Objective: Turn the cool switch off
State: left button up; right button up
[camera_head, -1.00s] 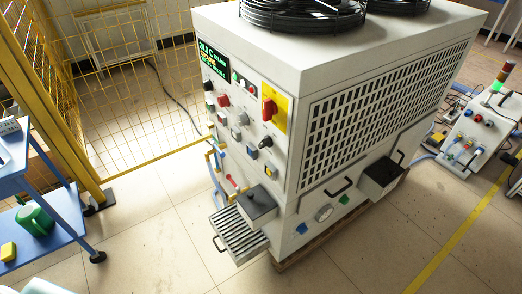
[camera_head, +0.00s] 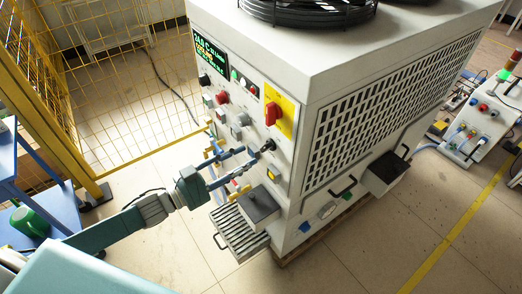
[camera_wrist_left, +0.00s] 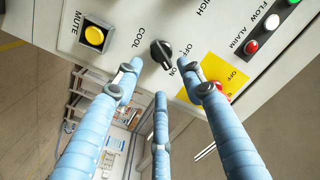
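My right gripper is not in view.
A yellow MUTE button (camera_wrist_left: 94,36) is left of the knob. A red switch on a yellow plate (camera_head: 270,112) is just above it. A small black-lidded box (camera_head: 259,205) and grated tray (camera_head: 238,232) jut out below. A yellow mesh fence (camera_head: 100,90) stands behind.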

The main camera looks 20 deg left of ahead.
aim_at(264, 150)
pick_arm(q)
jog(key=x, duration=0.6)
jog(key=shift+w+d+p, duration=0.2)
jog(key=shift+w+p, duration=0.1)
jog(key=shift+p, duration=0.05)
grip_shut()
